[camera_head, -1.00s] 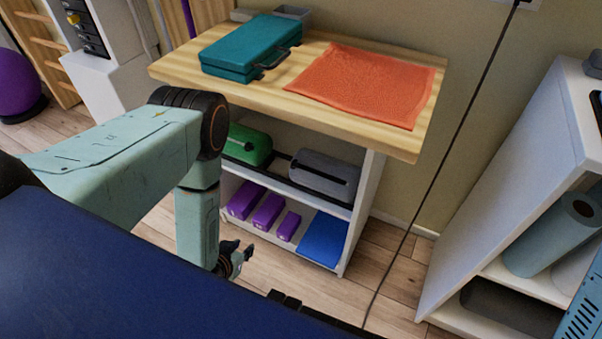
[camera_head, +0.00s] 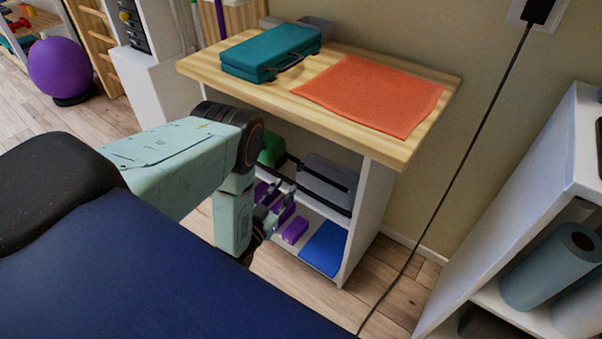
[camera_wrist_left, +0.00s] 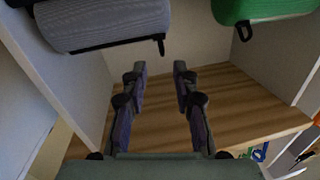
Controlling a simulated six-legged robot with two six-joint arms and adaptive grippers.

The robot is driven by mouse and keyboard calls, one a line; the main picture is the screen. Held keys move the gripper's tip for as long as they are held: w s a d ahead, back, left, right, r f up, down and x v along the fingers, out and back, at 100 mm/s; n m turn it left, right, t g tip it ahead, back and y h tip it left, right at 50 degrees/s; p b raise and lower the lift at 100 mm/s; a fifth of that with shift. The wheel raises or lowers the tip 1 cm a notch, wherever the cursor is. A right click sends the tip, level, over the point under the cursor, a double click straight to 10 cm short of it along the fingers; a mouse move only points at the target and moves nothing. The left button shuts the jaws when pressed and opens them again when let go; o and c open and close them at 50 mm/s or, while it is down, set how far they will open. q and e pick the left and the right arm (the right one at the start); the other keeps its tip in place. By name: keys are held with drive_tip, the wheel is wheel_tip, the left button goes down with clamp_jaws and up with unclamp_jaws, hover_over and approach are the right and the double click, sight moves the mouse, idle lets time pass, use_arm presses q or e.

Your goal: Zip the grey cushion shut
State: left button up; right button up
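The grey cushion (camera_head: 326,180) lies on the upper shelf under the wooden table top, with a dark zip line along its front. In the left wrist view the grey cushion (camera_wrist_left: 105,20) is at the upper left, and a dark zip pull (camera_wrist_left: 161,46) hangs at the end of its zip. My left gripper (camera_head: 275,202) is in front of the shelves, left of and a little below the grey cushion. In the wrist view my left gripper (camera_wrist_left: 160,68) has its two fingers apart, empty and not touching the cushion. My right gripper is out of view.
A green cushion (camera_head: 271,150) with its own pull sits left of the grey one, partly behind my arm. Purple blocks (camera_head: 295,230) and a blue item (camera_head: 324,248) lie on the lower shelf. A teal case (camera_head: 270,53) and orange cloth (camera_head: 372,92) are on top.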

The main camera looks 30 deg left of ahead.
sight(297, 169)
use_arm(q)
drive_tip(key=w+b, duration=0.1)
drive_tip(key=w, duration=0.1)
drive_tip(key=w+b, duration=0.1)
drive_tip(key=w, duration=0.2)
drive_tip(key=w+a, duration=0.1)
drive_tip(key=w, duration=0.1)
drive_tip(key=shift+w+r+b, duration=0.15)
drive_tip(key=shift+w+b, duration=0.25)
clamp_jaws()
